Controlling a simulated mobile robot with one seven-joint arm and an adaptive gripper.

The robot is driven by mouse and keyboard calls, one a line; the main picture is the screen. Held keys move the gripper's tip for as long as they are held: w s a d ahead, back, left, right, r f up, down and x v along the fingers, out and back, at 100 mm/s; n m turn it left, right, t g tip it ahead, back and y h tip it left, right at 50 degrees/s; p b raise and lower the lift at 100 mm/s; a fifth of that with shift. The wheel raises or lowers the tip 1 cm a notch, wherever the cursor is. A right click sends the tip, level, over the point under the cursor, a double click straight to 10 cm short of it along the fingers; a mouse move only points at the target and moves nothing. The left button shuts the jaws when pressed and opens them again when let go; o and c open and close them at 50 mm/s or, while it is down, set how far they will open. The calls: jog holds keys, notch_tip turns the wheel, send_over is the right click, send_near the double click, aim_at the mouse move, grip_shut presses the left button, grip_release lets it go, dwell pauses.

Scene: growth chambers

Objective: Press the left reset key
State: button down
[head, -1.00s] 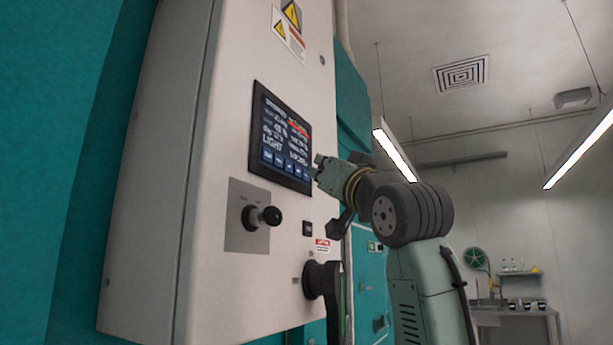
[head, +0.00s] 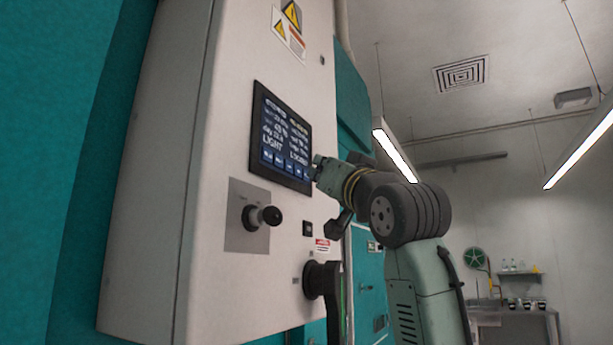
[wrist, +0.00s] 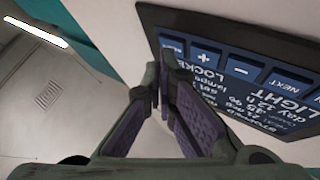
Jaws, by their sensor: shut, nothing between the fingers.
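The dark touch screen (head: 283,138) is set in a pale cabinet front. A row of blue keys runs along its lower edge; the row's left-end key (head: 267,156) is too small to read. In the wrist view the screen is upside down, with plus (wrist: 206,58), minus (wrist: 241,71) and NEXT (wrist: 285,84) keys. An end key (wrist: 172,47), the right end on the panel, is partly hidden behind a finger and its label is unclear. My gripper (head: 317,168) is shut and empty at the screen's lower right corner; its fingertips (wrist: 160,66) are close to that end key. I cannot tell whether they touch.
A black knob (head: 267,216) sticks out below the screen on a grey plate (head: 236,232). A small dark switch (head: 307,229) and a black handle (head: 322,281) are lower right. Open room lies right of the cabinet, with a bench (head: 520,312) far back.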

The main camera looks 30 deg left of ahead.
jog(key=shift+d, duration=0.6)
jog(key=shift+d, duration=0.1)
jog(key=d, duration=0.4)
jog(key=shift+s+d, duration=0.15)
jog(key=shift+d, duration=0.2)
dwell(0.3)
